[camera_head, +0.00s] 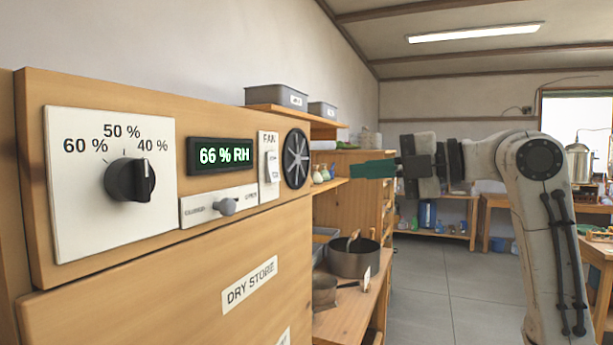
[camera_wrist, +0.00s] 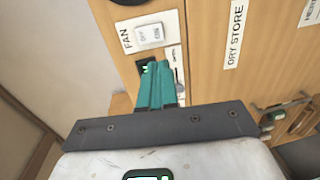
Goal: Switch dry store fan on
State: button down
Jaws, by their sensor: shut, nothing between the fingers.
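The dry store cabinet (camera_head: 150,280) stands at the left in the head view. Its white rocker switch (camera_head: 272,165) sits under the word FAN, beside the round black fan (camera_head: 295,158). In the wrist view the switch (camera_wrist: 149,36) shows OFF and ON halves; I cannot tell which half is pressed in. My gripper (camera_head: 356,169) is shut and empty, its teal fingers pointing left toward the cabinet front. In the wrist view the fingertips (camera_wrist: 157,66) appear just below the switch plate, apart from it, and cover part of the humidity display.
The cabinet also carries a black knob (camera_head: 130,180), a display reading 66 % RH (camera_head: 220,155) and a small grey slide lever (camera_head: 226,206). Behind it are a wooden shelf (camera_head: 290,112) with grey bins and a pot (camera_head: 353,258) on a low bench. Open floor (camera_head: 430,290) lies right of the bench.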

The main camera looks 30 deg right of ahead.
jog(key=p, duration=0.3)
send_near(276, 179)
jog(key=x, duration=0.5)
jog(key=shift+w+r, duration=0.15)
jog(key=shift+x, duration=0.85)
jog(key=shift+w+a+t+b, duration=0.1)
jog(key=shift+a+t+b, duration=0.05)
jog(key=shift+t+b, duration=0.2)
jog(key=shift+f, duration=0.2)
